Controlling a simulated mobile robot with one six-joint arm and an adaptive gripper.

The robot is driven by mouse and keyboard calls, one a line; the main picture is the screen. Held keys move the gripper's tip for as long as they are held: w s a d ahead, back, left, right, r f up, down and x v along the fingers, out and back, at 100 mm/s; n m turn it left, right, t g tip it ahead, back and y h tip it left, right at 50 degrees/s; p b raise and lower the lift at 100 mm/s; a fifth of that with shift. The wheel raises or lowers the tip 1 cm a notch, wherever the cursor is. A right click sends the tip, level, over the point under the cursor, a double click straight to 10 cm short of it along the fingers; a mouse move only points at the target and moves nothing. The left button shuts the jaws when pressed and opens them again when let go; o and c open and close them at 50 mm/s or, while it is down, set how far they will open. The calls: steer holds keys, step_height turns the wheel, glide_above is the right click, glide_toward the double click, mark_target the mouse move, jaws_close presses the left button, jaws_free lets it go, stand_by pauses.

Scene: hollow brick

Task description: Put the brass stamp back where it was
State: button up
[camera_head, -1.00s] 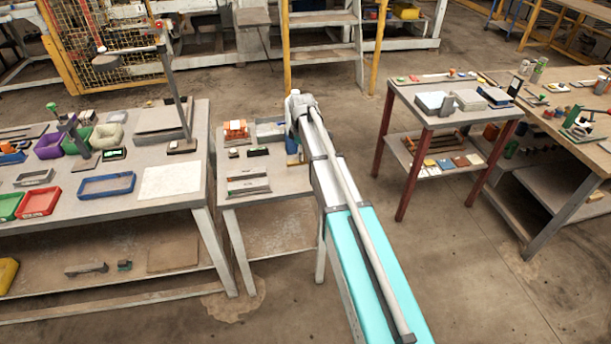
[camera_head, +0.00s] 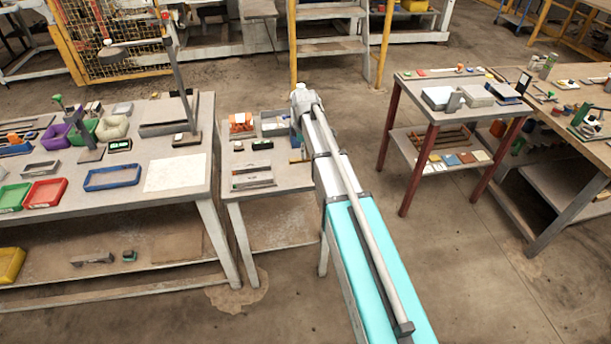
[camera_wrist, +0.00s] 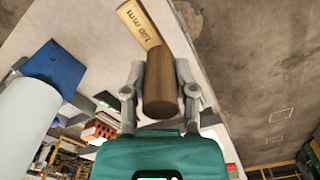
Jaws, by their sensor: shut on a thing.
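In the wrist view my gripper (camera_wrist: 159,75) is shut on a brown wooden cylinder (camera_wrist: 159,92), which looks like the handle of the brass stamp. No brass part of it shows, so its lower end is hidden. Just beyond it, a yellowish block marked "100 mm" (camera_wrist: 140,24) lies on the pale tabletop. I cannot tell whether the held piece touches the table. In the head view my arm reaches over the small middle table (camera_head: 235,200), and its links hide my gripper there.
In the wrist view a blue object (camera_wrist: 55,68), a big white cylinder (camera_wrist: 25,115), a dark flat piece (camera_wrist: 108,99) and an orange-red brick (camera_wrist: 100,130) are at the left. The table edge runs at the right. In the head view a grey tray (camera_head: 273,124) stands near the arm.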

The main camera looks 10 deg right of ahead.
steer(key=s+a+r+p, duration=0.1)
steer(key=s+a+r, duration=0.1)
steer(key=s, duration=0.8)
steer(key=shift+a+p, duration=0.35)
steer(key=shift+p, duration=0.05)
steer(key=w+f+b, duration=0.1)
steer(key=w, duration=0.2)
steer(key=w+d+f+b, duration=0.1)
steer(key=w+b, duration=0.1)
steer(key=w, duration=0.1)
steer(key=w+d+f+b, duration=0.1)
steer(key=w+f, duration=0.1)
steer(key=shift+w+d, duration=0.1)
steer(key=shift+w, duration=0.3)
steer(key=w+f+b, duration=0.2)
steer(key=w+d+f+b, duration=0.1)
steer(key=w+f+b, duration=0.1)
steer(key=f+b, duration=0.1)
steer(key=shift+d, duration=0.1)
steer(key=shift+s, duration=0.1)
steer(key=shift+w+d+f+b, duration=0.1)
steer(key=shift+w+f+b, duration=0.4)
steer(key=shift+f+b, duration=1.45)
steer(key=shift+b, duration=0.1)
